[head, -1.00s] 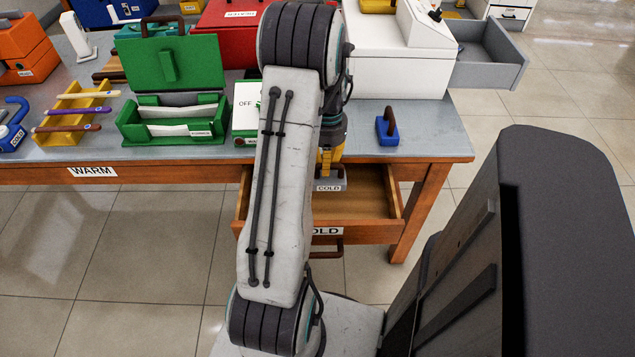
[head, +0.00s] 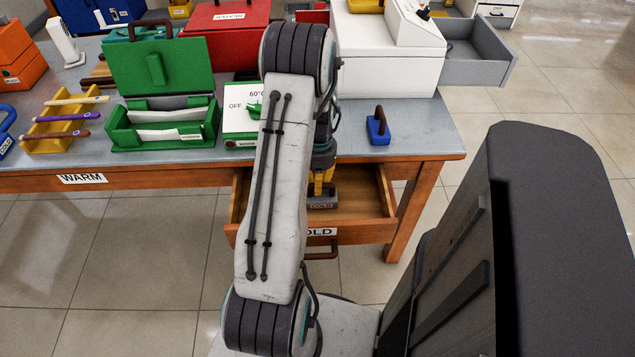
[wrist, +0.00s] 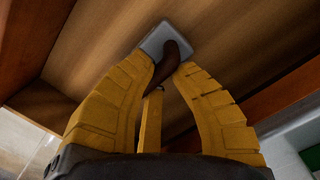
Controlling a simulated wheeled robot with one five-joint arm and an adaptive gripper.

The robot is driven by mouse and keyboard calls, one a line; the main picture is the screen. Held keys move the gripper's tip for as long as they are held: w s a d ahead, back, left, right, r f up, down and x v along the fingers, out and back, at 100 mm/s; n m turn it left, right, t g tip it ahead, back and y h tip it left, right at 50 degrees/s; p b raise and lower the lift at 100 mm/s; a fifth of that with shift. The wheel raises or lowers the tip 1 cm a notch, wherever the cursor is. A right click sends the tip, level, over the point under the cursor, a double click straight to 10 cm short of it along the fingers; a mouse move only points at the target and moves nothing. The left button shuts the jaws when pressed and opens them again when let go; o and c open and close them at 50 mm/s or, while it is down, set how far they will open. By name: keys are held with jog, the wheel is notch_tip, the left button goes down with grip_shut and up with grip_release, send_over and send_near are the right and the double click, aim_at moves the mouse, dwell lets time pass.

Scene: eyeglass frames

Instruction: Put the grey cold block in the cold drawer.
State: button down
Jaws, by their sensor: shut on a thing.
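The grey cold block (head: 323,203), with a COLD label, is inside the open wooden cold drawer (head: 368,206) under the table. My gripper (head: 322,187) points down into the drawer, shut on the block's brown handle. In the wrist view, the yellow fingers of my gripper (wrist: 167,75) close around the curved handle, and the grey block (wrist: 160,38) shows beyond them, over the wooden drawer floor (wrist: 100,62). Whether the block touches that floor is hard to tell. My arm hides the drawer's left part and some of its label.
The table's front edge (head: 400,158) lies just behind the drawer. A blue block with a brown handle (head: 378,128) stands on the table at right. A green open box (head: 160,130) and a white switch box (head: 241,122) stand at left. A grey drawer (head: 478,70) sticks out at upper right.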

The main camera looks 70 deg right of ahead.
jog(key=c, duration=1.1)
grip_release()
jog(key=shift+c, duration=0.2)
notch_tip(320, 180, up, 12)
jog(key=shift+d+p, duration=0.45)
jog(key=shift+w, duration=0.15)
